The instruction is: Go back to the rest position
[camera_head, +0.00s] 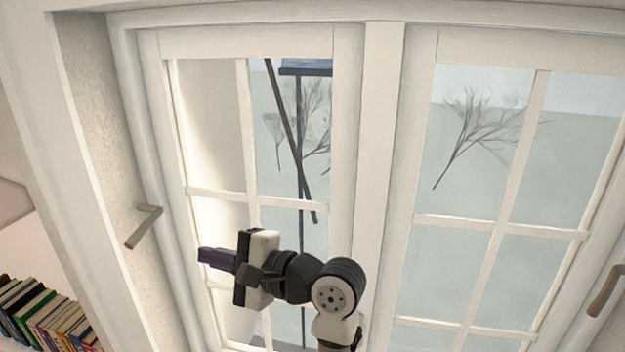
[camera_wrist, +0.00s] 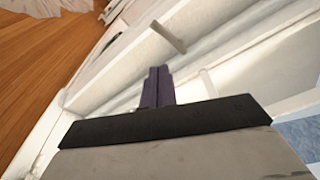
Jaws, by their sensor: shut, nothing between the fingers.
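My gripper (camera_head: 204,256) is raised in front of the left window sash in the head view, with its fingers pointing left. The two dark purple fingers are shut together with nothing between them. In the wrist view the shut gripper (camera_wrist: 158,74) points up the picture towards the window frame. A grey-brown window handle (camera_head: 144,226) sits on the left side of the frame, to the left of and slightly above the fingertips, apart from them. A handle also shows in the wrist view (camera_wrist: 168,37), beyond the fingertips.
The white double window (camera_head: 383,130) fills most of the head view. A second handle (camera_head: 606,291) is at the right edge. Several books (camera_head: 45,315) stand at the lower left. A wooden floor (camera_wrist: 40,60) shows at the left of the wrist view.

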